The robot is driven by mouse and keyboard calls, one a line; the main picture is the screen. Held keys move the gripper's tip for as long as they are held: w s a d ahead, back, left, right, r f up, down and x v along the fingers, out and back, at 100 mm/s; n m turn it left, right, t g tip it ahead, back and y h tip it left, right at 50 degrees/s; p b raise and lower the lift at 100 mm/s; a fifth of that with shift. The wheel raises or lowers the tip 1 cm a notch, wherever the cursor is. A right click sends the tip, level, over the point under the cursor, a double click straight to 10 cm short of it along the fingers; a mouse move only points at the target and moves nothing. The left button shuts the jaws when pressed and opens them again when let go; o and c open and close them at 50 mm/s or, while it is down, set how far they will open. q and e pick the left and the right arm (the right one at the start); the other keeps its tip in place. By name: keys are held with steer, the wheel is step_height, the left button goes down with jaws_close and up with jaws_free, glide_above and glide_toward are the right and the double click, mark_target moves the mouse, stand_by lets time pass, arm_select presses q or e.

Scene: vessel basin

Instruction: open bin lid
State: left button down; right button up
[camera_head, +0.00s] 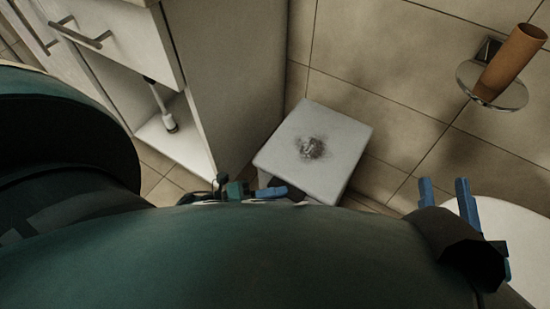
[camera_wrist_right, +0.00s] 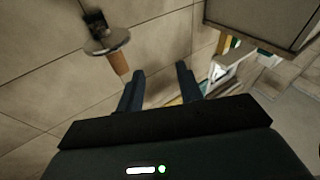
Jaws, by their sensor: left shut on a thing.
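The bin lid (camera_head: 345,140) is a pale square panel with a dark grey smudge, right of the cabinet in the head view. It looks slightly slanted; how far it is raised is hard to tell. My left gripper (camera_head: 275,192), with blue fingers, is shut at the lid's near left edge, and my own arm hides most of the bin body below. My right gripper (camera_head: 445,190) is open and empty, to the right of the bin. Its two separated fingers also show in the right wrist view (camera_wrist_right: 160,88).
A white cabinet (camera_head: 235,80) with a drawer and an open shelf stands close left of the bin. An orange cup (camera_head: 510,62) sits in a wall-mounted ring holder at upper right. A white rounded fixture (camera_head: 525,240) is beside my right gripper. Tiled wall lies behind.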

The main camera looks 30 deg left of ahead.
arm_select(q)
steer(key=shift+r, duration=0.1)
stand_by(0.3)
